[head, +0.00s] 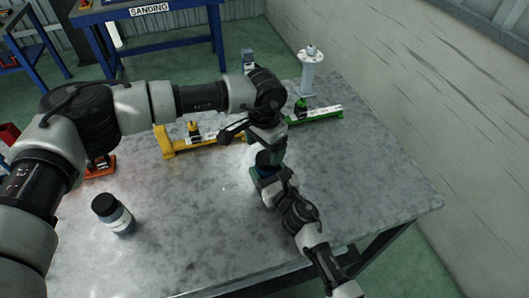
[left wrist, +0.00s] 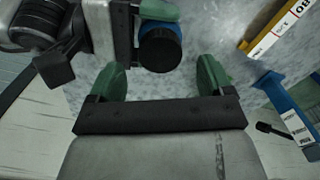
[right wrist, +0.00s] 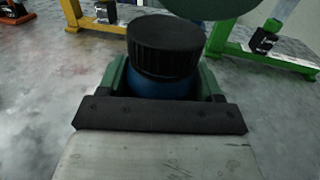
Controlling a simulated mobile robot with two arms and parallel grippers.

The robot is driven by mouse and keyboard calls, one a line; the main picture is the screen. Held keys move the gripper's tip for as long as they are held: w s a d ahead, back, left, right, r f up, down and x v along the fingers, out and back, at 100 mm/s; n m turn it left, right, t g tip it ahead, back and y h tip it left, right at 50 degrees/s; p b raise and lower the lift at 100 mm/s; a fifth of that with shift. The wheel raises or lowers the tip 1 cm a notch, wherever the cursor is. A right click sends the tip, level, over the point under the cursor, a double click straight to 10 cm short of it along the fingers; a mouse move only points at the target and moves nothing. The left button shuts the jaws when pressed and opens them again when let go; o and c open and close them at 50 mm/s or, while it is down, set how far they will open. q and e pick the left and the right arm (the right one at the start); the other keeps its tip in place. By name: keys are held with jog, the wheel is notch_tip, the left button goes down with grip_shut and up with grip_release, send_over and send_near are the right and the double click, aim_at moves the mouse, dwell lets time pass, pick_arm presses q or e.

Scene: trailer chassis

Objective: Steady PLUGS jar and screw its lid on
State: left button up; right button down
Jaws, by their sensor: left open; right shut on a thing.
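A blue jar (right wrist: 165,89) stands upright between the green fingers of my right gripper (head: 266,176), which is shut on its body. A ribbed black lid (right wrist: 165,46) sits on top of the jar; whether it is fully threaded cannot be told. The lid also shows in the left wrist view (left wrist: 160,48). My left gripper (head: 267,149) is open just above the lid, pointing down. Its green fingers (left wrist: 160,78) are spread and the lid lies a little off their middle. The jar's label is hidden, so its name cannot be read.
A second jar (head: 119,221) with black lid and white label stands at the table's left. A yellow stand (head: 210,147) and a green stand (head: 318,115) lie behind the grippers. A grey flanged post (head: 308,76) stands at the back right.

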pick_arm(q)
jog(key=shift+r, duration=0.3)
pick_arm(e)
jog(key=shift+f, duration=0.1)
pick_arm(q)
jog(key=shift+c, duration=0.4)
